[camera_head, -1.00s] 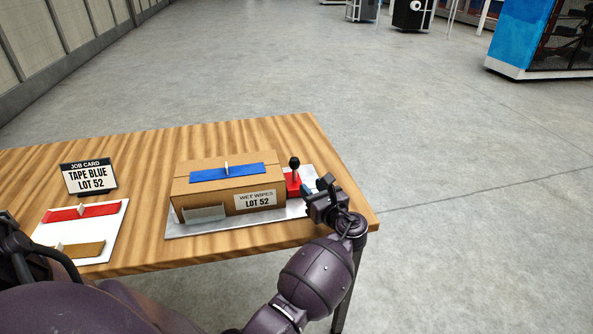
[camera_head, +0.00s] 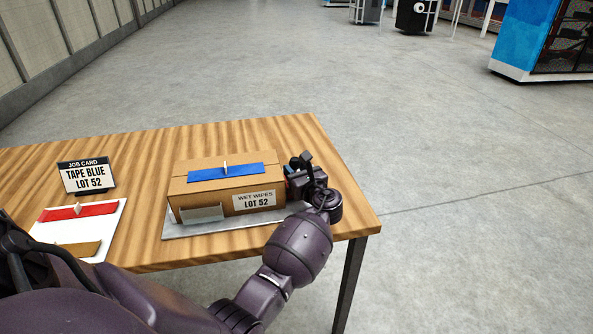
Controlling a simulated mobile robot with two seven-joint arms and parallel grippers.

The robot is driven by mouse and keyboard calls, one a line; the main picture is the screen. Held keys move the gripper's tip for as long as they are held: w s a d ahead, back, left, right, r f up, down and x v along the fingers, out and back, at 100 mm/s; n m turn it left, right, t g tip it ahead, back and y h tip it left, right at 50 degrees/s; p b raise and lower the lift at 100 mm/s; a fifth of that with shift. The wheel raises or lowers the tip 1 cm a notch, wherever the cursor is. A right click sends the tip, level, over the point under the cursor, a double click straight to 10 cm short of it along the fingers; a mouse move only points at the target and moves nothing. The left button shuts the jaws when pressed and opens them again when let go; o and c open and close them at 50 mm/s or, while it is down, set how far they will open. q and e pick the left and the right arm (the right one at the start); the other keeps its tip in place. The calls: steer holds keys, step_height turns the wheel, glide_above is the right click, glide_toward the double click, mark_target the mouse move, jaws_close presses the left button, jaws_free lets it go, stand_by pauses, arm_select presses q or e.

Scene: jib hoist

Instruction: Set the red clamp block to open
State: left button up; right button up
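My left gripper (camera_head: 303,168) is over the right end of the grey base plate (camera_head: 222,229), close against the right side of the cardboard box. Its fingers are small and dark here, and I cannot tell whether they are open or shut, or whether they touch anything. The red clamp block with its black-knobbed lever stood at this spot a second ago. It is now almost wholly hidden behind the gripper, so its lever position cannot be read. My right gripper is not in view.
The cardboard box (camera_head: 190,203), labelled WET WIPES LOT 52, has a blue strip (camera_head: 240,171) on top. A job card (camera_head: 87,177) and a white board (camera_head: 112,220) with red and tan strips are at left. The wooden table (camera_head: 345,210) ends just right of my gripper.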

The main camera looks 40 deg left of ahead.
arm_select(q)
jaws_close()
steer(key=w+d, duration=0.1)
steer(key=w+d+b, duration=0.1)
steer(key=w, duration=0.1)
steer(key=shift+w+d+f, duration=0.15)
steer(key=shift+d, duration=0.25)
steer(key=shift+w+d, duration=0.1)
steer(key=shift+d, duration=0.05)
steer(key=shift+r, duration=0.2)
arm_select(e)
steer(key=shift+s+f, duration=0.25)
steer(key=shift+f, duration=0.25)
arm_select(q)
steer(key=shift+c, duration=0.2)
jaws_free()
steer(key=shift+o, duration=0.2)
steer(key=shift+w+d, duration=0.1)
steer(key=shift+d, duration=0.1)
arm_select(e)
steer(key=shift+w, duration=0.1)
